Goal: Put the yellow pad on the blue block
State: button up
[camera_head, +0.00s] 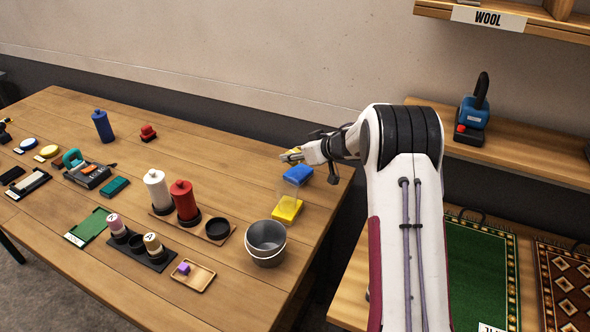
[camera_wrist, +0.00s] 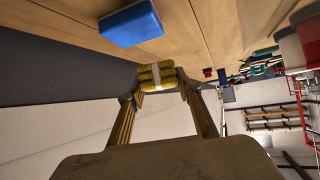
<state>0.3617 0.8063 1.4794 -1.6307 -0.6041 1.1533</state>
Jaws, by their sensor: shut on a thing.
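The blue block (camera_head: 298,174) lies on the table just below the gripper in the head view. In the wrist view, the blue block (camera_wrist: 130,24) is up and left of the pad, with a gap in the picture between them. The pad appears held above the table; its exact height is unclear.
A yellow block (camera_head: 287,210) lies in front of the blue block, with a faint translucent shape behind it. Red (camera_head: 184,201) and white (camera_head: 157,189) bottles stand to the left.

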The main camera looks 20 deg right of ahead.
aim_at(295, 177)
jog(key=shift+f, duration=1.05)
jog(key=shift+f, duration=1.85)
jog(key=shift+f, duration=0.2)
jog(key=o, duration=1)
jog(key=shift+r, duration=0.25)
jog(key=shift+v, duration=5.95)
